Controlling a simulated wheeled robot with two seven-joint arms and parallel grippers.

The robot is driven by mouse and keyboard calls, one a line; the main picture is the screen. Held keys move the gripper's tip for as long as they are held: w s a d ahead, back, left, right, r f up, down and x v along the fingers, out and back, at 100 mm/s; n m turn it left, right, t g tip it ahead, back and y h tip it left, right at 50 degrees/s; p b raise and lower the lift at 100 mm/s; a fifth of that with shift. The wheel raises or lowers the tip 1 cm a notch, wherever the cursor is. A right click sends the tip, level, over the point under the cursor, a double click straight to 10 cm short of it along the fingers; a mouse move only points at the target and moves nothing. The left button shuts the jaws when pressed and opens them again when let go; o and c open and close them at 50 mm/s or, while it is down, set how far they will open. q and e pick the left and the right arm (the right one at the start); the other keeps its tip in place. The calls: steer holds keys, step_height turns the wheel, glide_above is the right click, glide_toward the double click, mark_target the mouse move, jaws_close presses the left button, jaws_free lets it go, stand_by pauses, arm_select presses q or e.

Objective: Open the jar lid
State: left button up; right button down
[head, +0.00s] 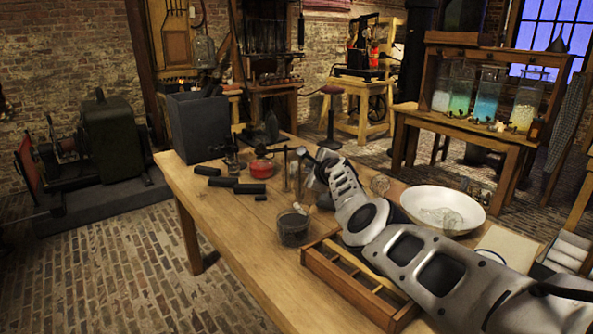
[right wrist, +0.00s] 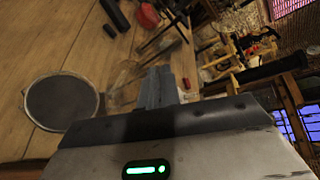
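A short, wide glass jar (head: 294,230) with dark grey inside or on top stands on the wooden table, left of my right forearm. Its round grey top shows in the right wrist view (right wrist: 60,102); I cannot tell lid from contents. My right gripper (head: 318,165) is above the table, beyond that jar and apart from it. In the right wrist view its fingers (right wrist: 160,88) are together, with nothing visible between them. A clear glass vessel (right wrist: 124,76) is just beside the fingertips, partly hidden. My left gripper is not in view.
Black cylinders (head: 222,182) and a red container (head: 262,168) lie farther back on the table. A wooden compartment tray (head: 340,285) is under my right forearm. A white bowl (head: 470,204) is to the right. The table's front left is clear.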

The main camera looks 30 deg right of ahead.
steer(key=shift+d+r, duration=0.1)
steer(key=shift+d, duration=0.15)
stand_by(0.3)
steer(key=c, duration=1.9)
jaws_free()
steer(key=shift+a, duration=0.1)
steer(key=shift+p+v, duration=0.65)
steer(key=shift+v, duration=0.4)
steer(key=p+v, duration=0.1)
steer(key=v, duration=1.2)
steer(key=shift+s+r, duration=0.2)
steer(key=shift+s, duration=0.15)
